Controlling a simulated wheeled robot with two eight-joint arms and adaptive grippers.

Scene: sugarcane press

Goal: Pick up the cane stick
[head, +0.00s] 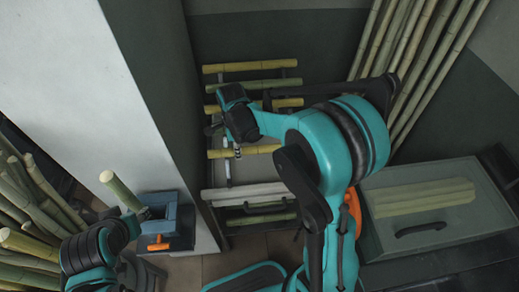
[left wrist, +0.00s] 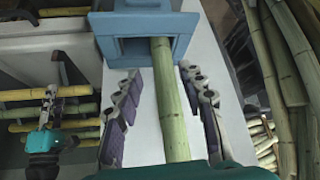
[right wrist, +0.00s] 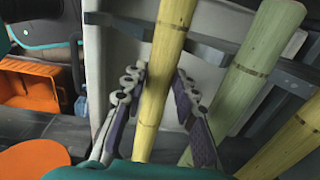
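In the left wrist view a green cane stick (left wrist: 170,105) sticks out of the square opening of a blue press box (left wrist: 145,30). It runs between the fingers of my left gripper (left wrist: 162,90), which are apart with gaps on both sides. My right gripper (head: 226,140) is at the rack of cane sticks. In the right wrist view a yellow cane stick (right wrist: 165,65) lies between the spread fingers of my right gripper (right wrist: 158,95), with a gap visible on the right.
A greenish cane stick (right wrist: 245,75) lies beside the yellow one. Tall canes (head: 425,60) lean at the back right. Loose canes (head: 30,205) fill the lower left. A white wall (head: 100,80) stands beside the rack.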

